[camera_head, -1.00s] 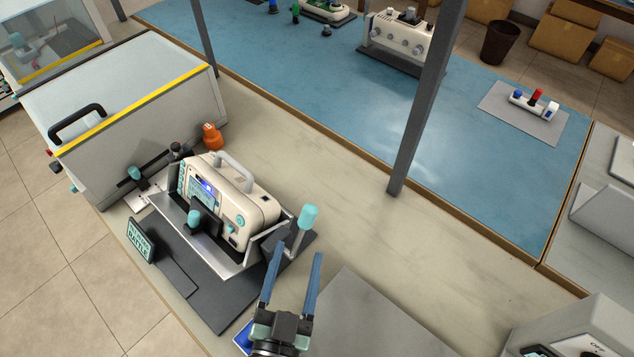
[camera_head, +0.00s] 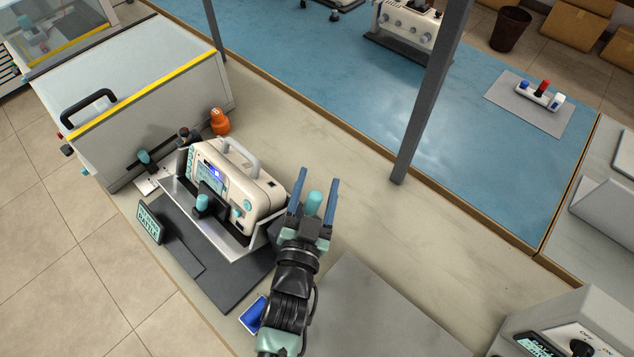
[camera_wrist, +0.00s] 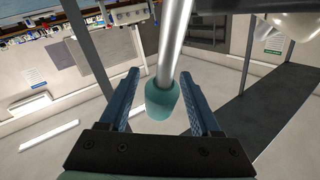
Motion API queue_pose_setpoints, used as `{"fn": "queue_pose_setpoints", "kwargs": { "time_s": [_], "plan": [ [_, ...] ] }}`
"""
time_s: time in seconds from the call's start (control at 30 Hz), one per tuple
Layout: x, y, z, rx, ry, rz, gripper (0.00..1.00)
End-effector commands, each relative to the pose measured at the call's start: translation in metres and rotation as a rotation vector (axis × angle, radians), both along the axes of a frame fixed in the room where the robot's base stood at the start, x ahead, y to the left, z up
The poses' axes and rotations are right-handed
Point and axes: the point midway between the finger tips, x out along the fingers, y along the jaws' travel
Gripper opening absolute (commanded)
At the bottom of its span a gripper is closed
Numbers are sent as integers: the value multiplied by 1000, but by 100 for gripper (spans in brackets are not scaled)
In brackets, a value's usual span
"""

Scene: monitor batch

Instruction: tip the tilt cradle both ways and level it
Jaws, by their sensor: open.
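The tilt cradle (camera_head: 214,238) is a metal tray on a dark base, at the left of the bench in the head view. It bears a cream monitor (camera_head: 238,185) with a lit screen and a grey handle. A lever with a teal knob (camera_head: 314,203) stands at its right side. My gripper (camera_head: 316,196) is open, with its blue fingers on either side of the knob. In the wrist view the teal knob (camera_wrist: 162,100) and its metal rod sit between the open fingers, with gaps visible. The lower part of the lever is hidden behind my gripper in the head view.
A small sign (camera_head: 150,225) stands in front of the cradle. An orange weight (camera_head: 220,121) sits behind it. A large grey case (camera_head: 150,100) is at the left, and a dark post (camera_head: 425,110) rises behind. The bench to the right of the cradle is mostly clear.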

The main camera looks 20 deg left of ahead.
Motion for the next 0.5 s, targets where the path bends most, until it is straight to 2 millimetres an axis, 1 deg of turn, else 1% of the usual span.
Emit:
{"fn": "queue_pose_setpoints", "kwargs": {
  "time_s": [0.17,0.2,0.37,0.5],
  "plan": [
    [0,0,0,0,0,0,64],
    [0,0,0,0,0,0,61],
    [0,0,0,0,0,0,32],
    [0,0,0,0,0,0,7]
  ]
}}
